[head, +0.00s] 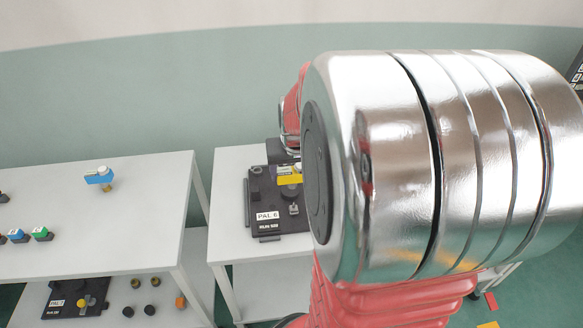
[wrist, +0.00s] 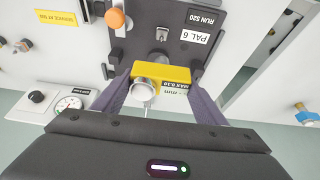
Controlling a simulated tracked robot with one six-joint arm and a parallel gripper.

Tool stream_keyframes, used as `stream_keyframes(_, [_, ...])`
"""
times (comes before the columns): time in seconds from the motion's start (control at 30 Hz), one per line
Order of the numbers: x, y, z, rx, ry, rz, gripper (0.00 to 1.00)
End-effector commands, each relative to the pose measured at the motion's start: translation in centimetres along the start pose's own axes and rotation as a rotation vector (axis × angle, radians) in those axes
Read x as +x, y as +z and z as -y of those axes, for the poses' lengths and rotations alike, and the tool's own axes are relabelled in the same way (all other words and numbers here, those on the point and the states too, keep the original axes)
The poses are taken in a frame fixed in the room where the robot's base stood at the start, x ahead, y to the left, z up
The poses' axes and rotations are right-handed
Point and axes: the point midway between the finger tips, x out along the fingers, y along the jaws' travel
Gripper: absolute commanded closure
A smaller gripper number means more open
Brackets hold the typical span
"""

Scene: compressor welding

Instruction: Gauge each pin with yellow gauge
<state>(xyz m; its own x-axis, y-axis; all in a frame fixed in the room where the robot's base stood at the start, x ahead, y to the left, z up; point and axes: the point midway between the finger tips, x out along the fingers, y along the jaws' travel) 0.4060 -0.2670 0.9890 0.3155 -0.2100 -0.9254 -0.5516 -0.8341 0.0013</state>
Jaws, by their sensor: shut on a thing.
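The yellow gauge (wrist: 176,74) is a small block, held between the two fingers of my gripper (wrist: 162,90) in the wrist view. Dark lettering shows on a label beside it. A silvery round part (wrist: 146,90) sits close against the gauge; I cannot tell whether they touch. The gauge also shows in the head view (head: 289,180), over the dark PAL 6 pallet (head: 266,228). A small metal fitting (wrist: 162,34) stands on the pallet near its labels. It is unclear which parts are the pins. My arm hides the pallet's right side in the head view.
An orange knob (wrist: 115,18) and a dial gauge (wrist: 68,103) are near the pallet in the wrist view.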

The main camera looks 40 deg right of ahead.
Motion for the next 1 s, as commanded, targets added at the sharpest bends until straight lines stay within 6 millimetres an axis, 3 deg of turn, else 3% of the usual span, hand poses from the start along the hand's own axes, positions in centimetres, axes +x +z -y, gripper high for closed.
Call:
stream_keyframes(0.37, [0.5, 0.4, -0.5, 0.011, 0.003, 0.000, 0.72])
stream_keyframes(1.0, [5.3, 2.3, -0.3, 0.007, 0.001, 0.000, 0.72])
